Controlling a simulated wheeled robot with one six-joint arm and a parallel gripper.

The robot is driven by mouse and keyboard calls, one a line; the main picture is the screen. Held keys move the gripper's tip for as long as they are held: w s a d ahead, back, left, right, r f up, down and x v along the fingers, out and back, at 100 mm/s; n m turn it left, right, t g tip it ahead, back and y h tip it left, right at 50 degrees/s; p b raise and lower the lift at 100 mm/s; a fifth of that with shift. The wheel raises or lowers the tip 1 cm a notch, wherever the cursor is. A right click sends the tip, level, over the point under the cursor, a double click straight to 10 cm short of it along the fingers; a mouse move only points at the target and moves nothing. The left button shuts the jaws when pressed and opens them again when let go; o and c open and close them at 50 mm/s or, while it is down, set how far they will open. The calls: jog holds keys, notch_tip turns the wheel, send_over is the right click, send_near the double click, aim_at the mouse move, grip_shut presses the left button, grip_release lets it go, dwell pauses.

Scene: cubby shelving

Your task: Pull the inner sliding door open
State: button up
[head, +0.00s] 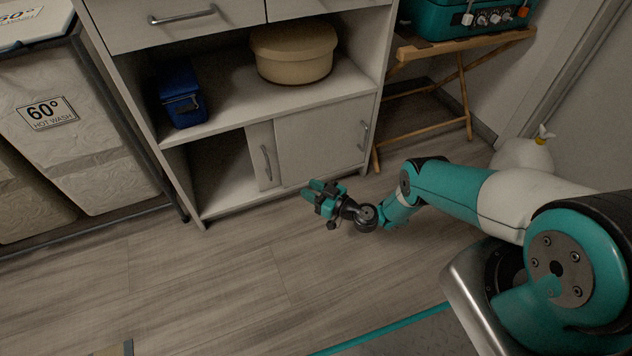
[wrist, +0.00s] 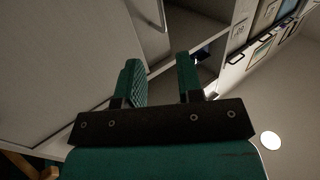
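The lower cabinet bay has two overlapping sliding doors. The inner sliding door (head: 257,152) shows as a narrow strip left of the outer door (head: 318,140), which covers the rest of it. The inner door's upright bar handle (head: 266,162) is on that strip. My gripper (head: 309,190) is in front of the outer door's lower part, to the right of and below that handle, apart from it. In the wrist view my gripper (wrist: 160,76) is open, with nothing between its fingers. A bar handle (wrist: 161,16) shows beyond the fingertips there.
The bay left of the inner door is open and looks empty. A blue box (head: 182,95) and a beige round container (head: 293,52) sit on the shelf above. Laundry bins (head: 70,135) stand left, a wooden folding stand (head: 462,85) right. Floor in front is clear.

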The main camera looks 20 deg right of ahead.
jog(key=shift+s+d+p, duration=0.4)
jog(key=shift+s, duration=0.2)
